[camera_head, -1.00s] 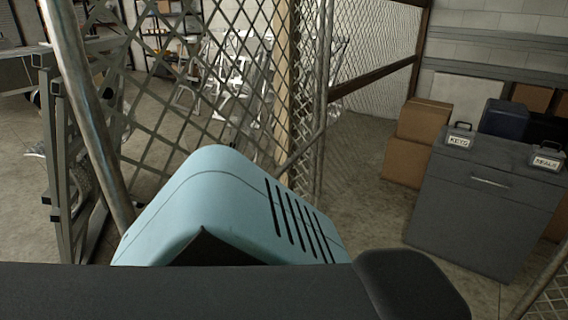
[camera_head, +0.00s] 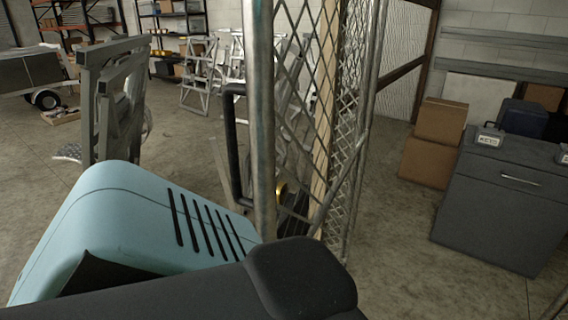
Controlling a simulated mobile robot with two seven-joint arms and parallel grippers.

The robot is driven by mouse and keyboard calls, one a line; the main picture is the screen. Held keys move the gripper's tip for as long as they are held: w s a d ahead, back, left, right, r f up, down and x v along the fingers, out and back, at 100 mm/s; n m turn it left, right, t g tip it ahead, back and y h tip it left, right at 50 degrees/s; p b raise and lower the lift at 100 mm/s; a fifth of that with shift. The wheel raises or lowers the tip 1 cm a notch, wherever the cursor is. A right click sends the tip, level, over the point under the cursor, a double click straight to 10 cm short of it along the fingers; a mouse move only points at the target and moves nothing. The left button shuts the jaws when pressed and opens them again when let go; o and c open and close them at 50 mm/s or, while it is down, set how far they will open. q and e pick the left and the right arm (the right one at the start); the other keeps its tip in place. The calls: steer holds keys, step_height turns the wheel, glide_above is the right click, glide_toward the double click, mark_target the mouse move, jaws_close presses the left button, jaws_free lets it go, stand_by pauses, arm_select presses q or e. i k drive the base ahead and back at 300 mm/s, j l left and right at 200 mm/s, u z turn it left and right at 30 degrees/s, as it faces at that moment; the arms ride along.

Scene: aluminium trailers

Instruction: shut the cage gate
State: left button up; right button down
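The cage gate (camera_head: 262,110) stands in the middle of the head view, seen steeply from its edge. Its near upright is a thick steel tube, with diamond mesh behind it. A black pull handle (camera_head: 232,150) sits on the left side of that tube. A small gold round piece (camera_head: 281,191) shows low behind the tube, too small to make out. The gate stands out at an angle, with its near edge towards me. Its foot is hidden by the pale blue and black parts in front. Neither of my gripper tips shows, so any contact with the gate cannot be seen.
A dark grey cabinet (camera_head: 500,205) with a box labelled KEYS (camera_head: 489,136) stands at the right. Cardboard boxes (camera_head: 432,160) are stacked beside it. Grey metal frames (camera_head: 115,95) stand at the left. Floor (camera_head: 395,230) between gate and cabinet is clear.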

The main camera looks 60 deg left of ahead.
mark_target(272, 222)
steer(key=k+j+u, duration=0.15)
steer(key=j+u, duration=0.15)
steer(key=k+j+u, duration=0.15)
steer(key=j+u, duration=0.15)
steer(key=j, duration=0.2)
steer(key=j+u, duration=0.2)
steer(key=j, duration=0.2)
steer(key=i+j+u, duration=0.15)
steer(key=j, duration=0.2)
steer(key=k+j, duration=0.05)
